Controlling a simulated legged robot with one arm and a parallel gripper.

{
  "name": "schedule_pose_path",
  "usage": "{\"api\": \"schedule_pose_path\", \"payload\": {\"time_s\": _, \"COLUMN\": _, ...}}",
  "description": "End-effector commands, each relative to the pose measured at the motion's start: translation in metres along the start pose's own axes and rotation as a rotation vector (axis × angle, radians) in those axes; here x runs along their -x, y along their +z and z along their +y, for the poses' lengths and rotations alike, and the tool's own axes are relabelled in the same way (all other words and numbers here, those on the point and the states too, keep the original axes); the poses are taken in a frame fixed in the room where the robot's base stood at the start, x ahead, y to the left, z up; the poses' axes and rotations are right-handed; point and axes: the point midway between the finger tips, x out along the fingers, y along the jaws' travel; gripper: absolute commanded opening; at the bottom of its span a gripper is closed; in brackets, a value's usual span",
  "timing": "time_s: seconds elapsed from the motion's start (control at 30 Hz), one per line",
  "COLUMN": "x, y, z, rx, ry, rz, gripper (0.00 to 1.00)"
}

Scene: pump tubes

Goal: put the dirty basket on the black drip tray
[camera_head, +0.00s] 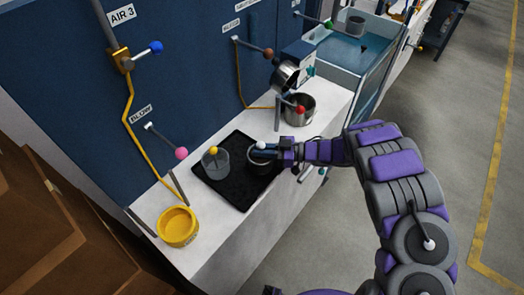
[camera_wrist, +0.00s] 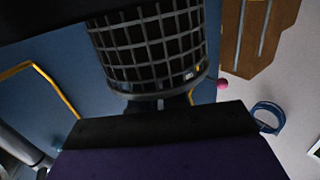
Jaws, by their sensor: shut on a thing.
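The black drip tray (camera_head: 238,195) lies on the white counter. My gripper (camera_head: 276,151) reaches in from the right, shut on a dark basket (camera_head: 261,166) at the tray's right part. I cannot tell whether the basket touches the tray. In the wrist view the basket (camera_wrist: 150,45) shows as a dark wire mesh cylinder with a rim, close in front of my gripper. The gripper's grip point is hidden there. A grey see-through cup with a yellow knob (camera_head: 214,161) stands on the tray's left part, beside the basket.
A yellow round container (camera_head: 178,226) stands at the counter's near left end. Metal pots (camera_head: 299,110) stand behind the tray. Levers with coloured knobs, such as the pink one (camera_head: 181,153), stick out from the blue wall panel (camera_head: 75,70). Brown boxes (camera_head: 60,240) are at the lower left.

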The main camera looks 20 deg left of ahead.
Motion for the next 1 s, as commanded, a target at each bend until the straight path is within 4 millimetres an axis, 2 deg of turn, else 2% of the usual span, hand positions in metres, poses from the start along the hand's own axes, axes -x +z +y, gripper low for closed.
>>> {"api": "schedule_pose_path", "payload": {"time_s": 0.17, "x": 0.0, "y": 0.0, "z": 0.0, "rx": 0.001, "ry": 0.0, "rz": 0.001, "gripper": 0.0}}
{"api": "schedule_pose_path", "payload": {"time_s": 0.2, "x": 0.0, "y": 0.0, "z": 0.0, "rx": 0.001, "ry": 0.0, "rz": 0.001, "gripper": 0.18}}
{"api": "schedule_pose_path", "payload": {"time_s": 0.43, "x": 0.0, "y": 0.0, "z": 0.0, "rx": 0.001, "ry": 0.0, "rz": 0.001, "gripper": 0.4}}
{"api": "schedule_pose_path", "payload": {"time_s": 0.77, "x": 0.005, "y": -0.002, "z": 0.001, "rx": 0.001, "ry": 0.001, "rz": 0.001, "gripper": 0.4}}
{"api": "schedule_pose_path", "payload": {"time_s": 0.87, "x": 0.017, "y": -0.003, "z": 0.001, "rx": 0.002, "ry": 0.003, "rz": 0.003, "gripper": 0.4}}
{"api": "schedule_pose_path", "payload": {"time_s": 1.0, "x": 0.045, "y": -0.004, "z": 0.002, "rx": 0.004, "ry": 0.004, "rz": 0.003, "gripper": 0.4}}
